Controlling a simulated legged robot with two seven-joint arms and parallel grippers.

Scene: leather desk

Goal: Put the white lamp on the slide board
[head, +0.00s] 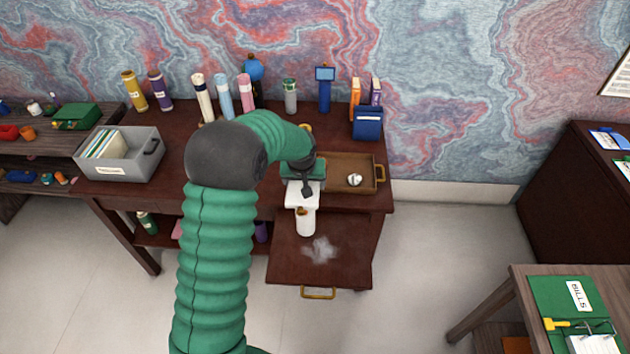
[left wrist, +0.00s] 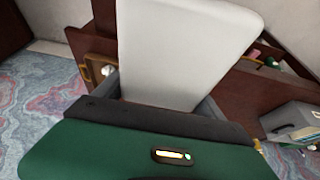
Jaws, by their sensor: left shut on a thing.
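The white lamp (head: 306,222) is at the desk's front edge in the head view, over the rear part of the slide board. My left gripper (head: 305,188) is shut on it from above. In the left wrist view the lamp (left wrist: 185,50) is a large white slab between the fingers of my left gripper (left wrist: 165,105). The slide board (head: 345,265) is a dark red-brown board pulled out from the desk, with a brass handle and a pale smudge on top. I cannot tell whether the lamp touches the board. My right gripper is not in view.
A wooden tray (head: 367,160) with a shiny round item stands right behind the gripper. Several bottles and tubes line the back of the desk (head: 180,130). A grey file box (head: 134,165) stands at the left. The front of the board is clear.

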